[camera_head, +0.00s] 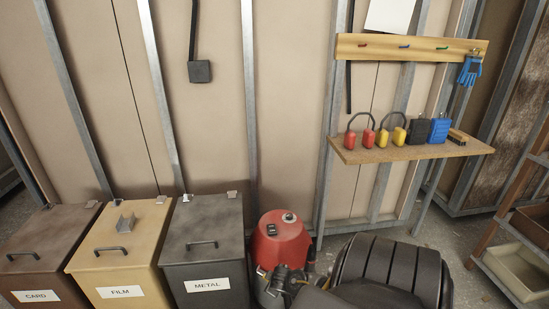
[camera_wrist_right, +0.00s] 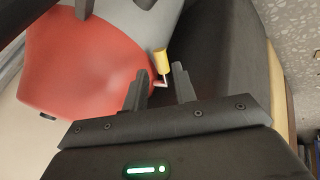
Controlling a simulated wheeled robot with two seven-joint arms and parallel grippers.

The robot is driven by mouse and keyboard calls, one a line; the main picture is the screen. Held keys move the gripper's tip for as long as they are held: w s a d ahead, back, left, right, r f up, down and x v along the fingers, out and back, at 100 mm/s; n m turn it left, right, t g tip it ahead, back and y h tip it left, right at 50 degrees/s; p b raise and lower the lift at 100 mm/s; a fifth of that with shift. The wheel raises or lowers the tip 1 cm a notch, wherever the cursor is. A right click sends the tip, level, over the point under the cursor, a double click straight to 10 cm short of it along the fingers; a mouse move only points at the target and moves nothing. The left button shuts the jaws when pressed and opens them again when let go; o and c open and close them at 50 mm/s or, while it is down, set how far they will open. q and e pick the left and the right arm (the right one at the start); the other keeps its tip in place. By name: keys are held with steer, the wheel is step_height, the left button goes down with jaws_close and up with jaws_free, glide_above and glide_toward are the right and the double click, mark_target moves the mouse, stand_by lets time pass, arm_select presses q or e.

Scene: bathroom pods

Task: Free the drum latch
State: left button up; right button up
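The red drum (camera_head: 284,240) stands on the floor right of the metal bin, with a dark fitting on its top. In the right wrist view its red surface (camera_wrist_right: 85,65) fills the upper left. A latch with a yellow grip (camera_wrist_right: 160,61) and a thin bent metal rod sticks out at the drum's edge. My right gripper (camera_wrist_right: 160,78) is open, its two fingers apart on either side of the rod, with the yellow grip just beyond the tips. Contact with the latch cannot be told. In the head view dark parts of my right arm hide the drum's lower front. My left gripper is not identifiable.
Lidded bins marked card (camera_head: 42,262), film (camera_head: 120,250) and metal (camera_head: 205,240) stand left of the drum. A wall shelf (camera_head: 410,150) with several padlocks is above right. A rack with trays (camera_head: 520,280) stands at the far right. Some floor shows right of centre.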

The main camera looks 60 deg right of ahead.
steer(key=shift+s+a+r, duration=0.2)
steer(key=shift+s+r, duration=0.05)
steer(key=shift+r, duration=0.2)
